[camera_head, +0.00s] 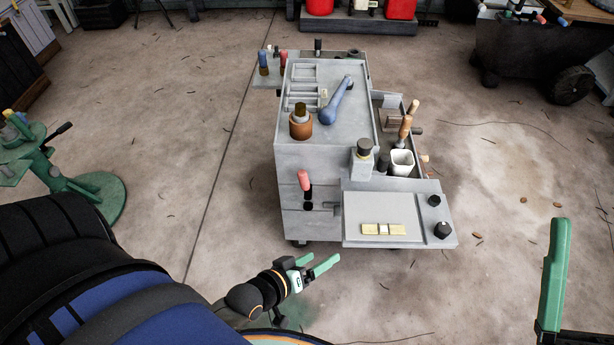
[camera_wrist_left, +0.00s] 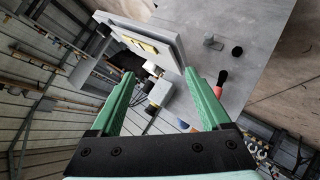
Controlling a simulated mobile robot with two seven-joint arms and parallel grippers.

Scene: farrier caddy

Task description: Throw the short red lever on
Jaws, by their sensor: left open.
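The grey caddy (camera_head: 296,155) stands on the floor ahead. A short red lever (camera_head: 304,181) sticks up from a dark slot in its front face. A red handle also shows in the left wrist view (camera_wrist_left: 222,77), just right of the right finger's tip. Another red-topped handle (camera_head: 283,58) stands at the caddy's back left. My left gripper (camera_head: 325,262) is open and empty, low in front of the caddy and apart from the lever. Its open fingers (camera_wrist_left: 160,73) show in the wrist view. One green finger of my right gripper (camera_head: 554,270) shows at the right edge.
A side tray (camera_head: 352,212) with a brass-coloured piece and black knobs juts from the caddy's right front. A green stand (camera_head: 95,195) is at left. Floor around the caddy is mostly clear.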

